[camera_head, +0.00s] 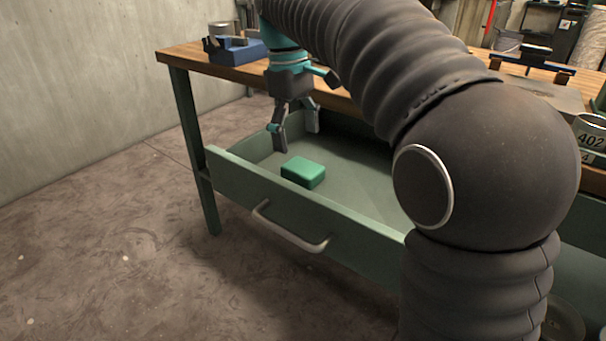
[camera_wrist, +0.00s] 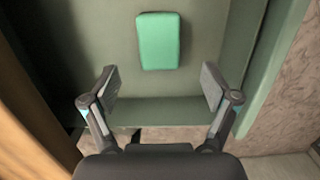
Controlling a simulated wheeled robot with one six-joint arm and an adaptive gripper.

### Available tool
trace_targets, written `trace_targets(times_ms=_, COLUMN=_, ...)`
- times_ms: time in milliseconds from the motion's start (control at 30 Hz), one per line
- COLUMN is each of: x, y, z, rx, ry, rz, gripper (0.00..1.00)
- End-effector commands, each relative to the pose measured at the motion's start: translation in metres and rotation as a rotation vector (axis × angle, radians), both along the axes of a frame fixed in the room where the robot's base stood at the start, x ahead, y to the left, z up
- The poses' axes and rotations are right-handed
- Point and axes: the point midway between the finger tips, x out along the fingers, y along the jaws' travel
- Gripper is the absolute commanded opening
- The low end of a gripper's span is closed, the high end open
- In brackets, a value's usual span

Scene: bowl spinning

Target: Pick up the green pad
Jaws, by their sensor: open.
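The green pad (camera_head: 303,172) is a small rounded block lying flat in the open drawer (camera_head: 262,189) of the workbench, near the drawer's front wall. In the wrist view the green pad (camera_wrist: 159,41) lies beyond the fingertips, roughly centred between them. My gripper (camera_head: 297,140) is above the drawer, behind and left of the pad, and apart from it. In the wrist view my gripper (camera_wrist: 159,82) is open, with nothing between its fingers.
The wooden bench top (camera_head: 190,56) overhangs the back of the drawer and carries a blue vise-like tool (camera_head: 236,50). The drawer's handle (camera_head: 288,232) sticks out in front. The drawer floor around the pad is clear.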

Motion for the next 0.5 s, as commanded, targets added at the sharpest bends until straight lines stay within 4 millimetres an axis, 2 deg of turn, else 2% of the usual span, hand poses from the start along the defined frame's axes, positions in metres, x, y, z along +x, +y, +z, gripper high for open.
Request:
trace_targets(times_ms=100, x=-0.001, y=-0.001, z=-0.013, rx=0.000, ry=0.001, rz=0.001, gripper=0.86)
trace_targets(times_ms=333, x=-0.003, y=-0.002, z=-0.027, rx=-0.001, ry=0.001, rz=0.003, gripper=0.86)
trace_targets(times_ms=500, x=-0.005, y=-0.007, z=-0.051, rx=0.000, ry=0.000, rz=0.003, gripper=0.86)
